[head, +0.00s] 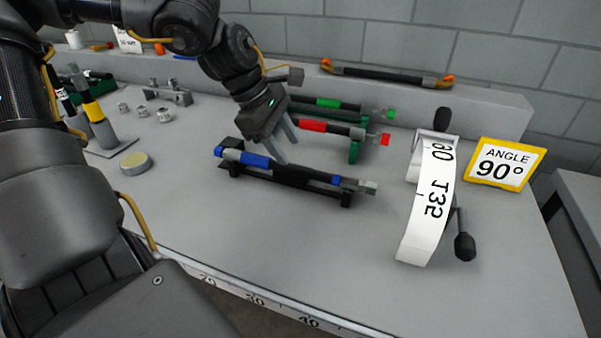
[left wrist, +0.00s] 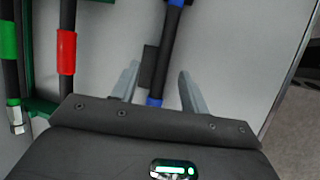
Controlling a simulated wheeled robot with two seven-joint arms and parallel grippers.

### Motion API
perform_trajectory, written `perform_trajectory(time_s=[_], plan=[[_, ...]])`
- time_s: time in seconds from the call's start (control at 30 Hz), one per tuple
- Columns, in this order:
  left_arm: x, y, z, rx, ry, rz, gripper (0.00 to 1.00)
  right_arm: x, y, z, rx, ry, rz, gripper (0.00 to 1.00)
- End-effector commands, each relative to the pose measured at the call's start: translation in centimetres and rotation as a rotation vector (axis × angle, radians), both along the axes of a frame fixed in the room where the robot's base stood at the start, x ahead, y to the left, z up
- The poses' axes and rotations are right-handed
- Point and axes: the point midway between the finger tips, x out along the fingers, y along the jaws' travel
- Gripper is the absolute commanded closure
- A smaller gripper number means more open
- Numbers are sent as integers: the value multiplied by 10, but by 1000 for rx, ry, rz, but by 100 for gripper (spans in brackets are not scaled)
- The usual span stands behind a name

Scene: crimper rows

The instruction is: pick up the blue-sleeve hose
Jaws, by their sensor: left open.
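The blue-sleeve hose (head: 254,161) is black with blue sleeves and a metal fitting at its right end. It lies on a low black rack on the bench in the head view. My left gripper (head: 286,151) is open just above and behind the hose's middle, its fingers pointing down. In the left wrist view the hose (left wrist: 168,55) runs between the two open fingers (left wrist: 157,88), and nothing is gripped. Whether the fingers touch the hose cannot be told. My right gripper is not in view.
Behind lie a red-sleeve hose (head: 312,126) and a green-sleeve hose (head: 328,103) on green racks. To the right stand a white curled strip (head: 428,215) and a yellow-framed angle sign (head: 505,166). Another hose lies on the back ledge (head: 445,96). The bench front is clear.

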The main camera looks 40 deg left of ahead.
Motion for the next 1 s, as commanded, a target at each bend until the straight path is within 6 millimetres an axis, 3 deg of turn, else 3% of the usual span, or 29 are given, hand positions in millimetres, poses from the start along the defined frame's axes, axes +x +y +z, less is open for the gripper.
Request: perform_trajectory(time_s=[0.27,0.6,0.9,1.0], plan=[[3,-3,-10,-1,0,0,55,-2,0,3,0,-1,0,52],[12,-15,-52,0,2,0,55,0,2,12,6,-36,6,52],[14,-17,-55,-1,-1,0,55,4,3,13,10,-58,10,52],[14,-17,-55,-1,-1,0,68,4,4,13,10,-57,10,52]])
